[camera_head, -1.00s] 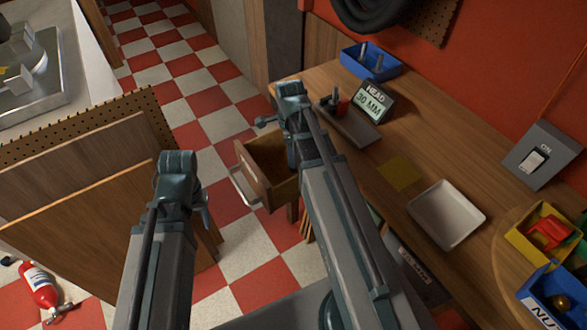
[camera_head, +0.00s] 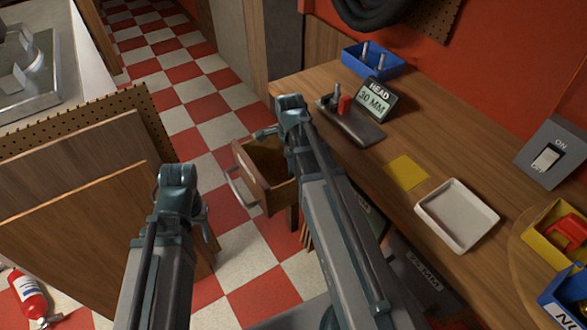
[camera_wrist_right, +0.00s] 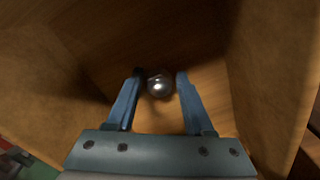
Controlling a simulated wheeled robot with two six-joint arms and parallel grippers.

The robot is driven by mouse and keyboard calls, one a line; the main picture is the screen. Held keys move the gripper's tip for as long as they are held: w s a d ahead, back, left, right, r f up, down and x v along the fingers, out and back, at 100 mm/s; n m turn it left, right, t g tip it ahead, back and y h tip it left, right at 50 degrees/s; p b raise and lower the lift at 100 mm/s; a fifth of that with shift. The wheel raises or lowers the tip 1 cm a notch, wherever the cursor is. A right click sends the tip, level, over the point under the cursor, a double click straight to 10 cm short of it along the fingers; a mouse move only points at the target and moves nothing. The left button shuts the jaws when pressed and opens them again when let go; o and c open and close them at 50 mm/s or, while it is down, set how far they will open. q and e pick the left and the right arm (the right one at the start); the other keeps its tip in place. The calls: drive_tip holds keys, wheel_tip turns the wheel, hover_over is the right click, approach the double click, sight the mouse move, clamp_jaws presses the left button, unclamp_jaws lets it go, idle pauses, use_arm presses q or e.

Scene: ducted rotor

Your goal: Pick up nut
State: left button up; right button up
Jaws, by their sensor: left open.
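The nut (camera_wrist_right: 160,85), a small shiny rounded metal piece, lies on the wooden floor of the drawer in the right wrist view. My right gripper (camera_wrist_right: 160,75) is open inside the drawer, with one blue finger on each side of the nut and a gap at both sides. In the head view the open drawer (camera_head: 250,177) hangs out of the workbench, and my right arm hides part of it and the nut. My left gripper (camera_head: 204,214) is at the left, away from the drawer, its fingers mostly hidden by my arm.
Drawer walls (camera_wrist_right: 270,70) stand close around my right gripper. On the bench (camera_head: 440,130) are a white tray (camera_head: 426,206), a yellow square (camera_head: 406,172), a 30 MM display (camera_head: 376,100) and blue (camera_head: 373,66) and yellow (camera_head: 534,234) bins. Wooden panels (camera_head: 80,245) stand at the left.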

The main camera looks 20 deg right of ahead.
clamp_jaws()
wheel_tip(320, 180, up, 10)
drive_tip(key=p, duration=1)
